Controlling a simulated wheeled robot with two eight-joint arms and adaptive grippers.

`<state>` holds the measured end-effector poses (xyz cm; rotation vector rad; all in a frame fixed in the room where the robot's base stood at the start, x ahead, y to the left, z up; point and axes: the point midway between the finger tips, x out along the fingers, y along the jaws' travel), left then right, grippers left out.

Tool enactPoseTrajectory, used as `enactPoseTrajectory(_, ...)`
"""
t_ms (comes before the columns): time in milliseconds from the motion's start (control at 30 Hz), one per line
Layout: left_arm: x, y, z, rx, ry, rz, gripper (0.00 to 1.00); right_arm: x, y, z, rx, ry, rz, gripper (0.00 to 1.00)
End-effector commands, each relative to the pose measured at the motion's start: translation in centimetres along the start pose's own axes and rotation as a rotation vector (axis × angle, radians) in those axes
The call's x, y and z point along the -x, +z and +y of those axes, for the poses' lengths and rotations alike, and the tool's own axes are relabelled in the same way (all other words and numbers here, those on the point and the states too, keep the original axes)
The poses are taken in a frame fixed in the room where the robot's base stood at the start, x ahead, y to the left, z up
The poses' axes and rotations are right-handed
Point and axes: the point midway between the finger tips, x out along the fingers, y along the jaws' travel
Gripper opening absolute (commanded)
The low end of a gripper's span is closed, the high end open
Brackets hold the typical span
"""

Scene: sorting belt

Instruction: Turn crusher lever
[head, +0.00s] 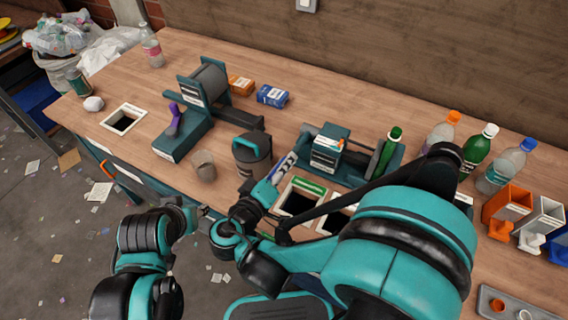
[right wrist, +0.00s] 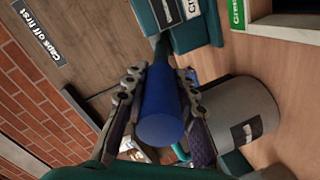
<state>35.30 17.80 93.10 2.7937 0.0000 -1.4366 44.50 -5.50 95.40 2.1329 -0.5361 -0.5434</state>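The teal crusher (head: 325,148) stands at the middle of the workbench. In the right wrist view its lever shows as a thick blue handle (right wrist: 162,108) on a dark rod running to the teal body. My right gripper (head: 287,166) is at the crusher's left side. In the right wrist view its fingers (right wrist: 160,82) lie along both sides of the blue handle and appear to touch it. The head view mostly hides the handle behind the gripper. My left gripper (head: 202,211) is off the bench's front edge, small and partly hidden, its opening unclear.
A grey container with a dark lid (head: 252,156) stands just left of my right gripper. A teal machine with a purple lever (head: 174,121) is further left. Bottles (head: 477,146) and small coloured bins (head: 507,204) stand at right. Square openings (head: 124,119) cut the bench top.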

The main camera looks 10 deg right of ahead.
Motion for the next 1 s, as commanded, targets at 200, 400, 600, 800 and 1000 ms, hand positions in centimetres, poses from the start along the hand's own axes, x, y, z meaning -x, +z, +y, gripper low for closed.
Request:
enactPoseTrajectory(200,0.0,0.0,0.0,0.000,0.000,0.000,0.40,0.0,0.1,-0.1,0.000,-0.003,-0.002,0.48)
enactPoseTrajectory(400,0.0,0.0,0.0,0.000,0.000,0.000,0.40,0.1,0.1,-0.1,0.000,-0.003,-0.001,0.48)
enactPoseTrajectory(600,0.0,0.0,0.0,0.000,0.000,0.000,0.40,2.6,-0.1,-0.2,0.002,-0.005,0.003,0.48)
enactPoseTrajectory(800,0.0,0.0,0.0,0.000,0.000,0.000,0.40,7.1,-0.1,-0.2,0.001,-0.006,0.004,0.48)
enactPoseTrajectory(1000,0.0,0.0,0.0,0.000,0.000,0.000,0.40,10.6,0.0,-0.2,0.001,-0.005,0.002,0.48)
